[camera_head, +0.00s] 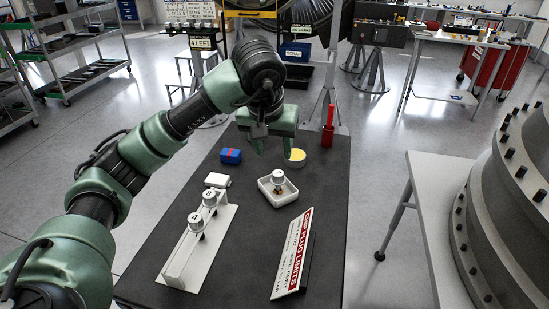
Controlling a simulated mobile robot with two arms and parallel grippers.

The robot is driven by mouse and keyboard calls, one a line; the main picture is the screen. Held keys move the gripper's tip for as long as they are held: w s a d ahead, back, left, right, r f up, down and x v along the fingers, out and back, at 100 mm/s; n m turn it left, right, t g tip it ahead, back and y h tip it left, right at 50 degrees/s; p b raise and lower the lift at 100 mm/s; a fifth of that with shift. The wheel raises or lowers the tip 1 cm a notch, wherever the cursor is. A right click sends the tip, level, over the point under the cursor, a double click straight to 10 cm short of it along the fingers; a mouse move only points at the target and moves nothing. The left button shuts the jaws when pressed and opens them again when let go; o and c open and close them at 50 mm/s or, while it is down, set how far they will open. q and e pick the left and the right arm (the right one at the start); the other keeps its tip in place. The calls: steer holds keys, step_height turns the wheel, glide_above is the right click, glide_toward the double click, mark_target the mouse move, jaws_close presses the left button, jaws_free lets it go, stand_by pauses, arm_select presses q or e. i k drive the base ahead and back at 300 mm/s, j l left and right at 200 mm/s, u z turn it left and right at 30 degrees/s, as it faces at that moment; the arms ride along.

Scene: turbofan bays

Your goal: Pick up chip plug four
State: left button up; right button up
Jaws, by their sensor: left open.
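Two white-capped plugs stand on a white rack (182,262) at the left of the dark table; one is the farther plug (209,198) and one the nearer plug (195,222). A third white-capped plug (278,177) stands in a small white tray (276,200) near the table's middle. The marks on the caps are too small to read, so I cannot tell which is chip plug four. My left gripper (272,148) is open and empty, pointing down over the far part of the table, beyond the tray. My right gripper is out of view.
A round yellow-topped tub (297,157), a blue and red block (231,156), a white block (217,180) and a red upright tool (328,134) are on the table. A tilted sign (291,255) stands at the front right. A large bolted casing (505,210) is at right.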

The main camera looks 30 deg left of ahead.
mark_target(197, 224)
steer(key=k, duration=1.5)
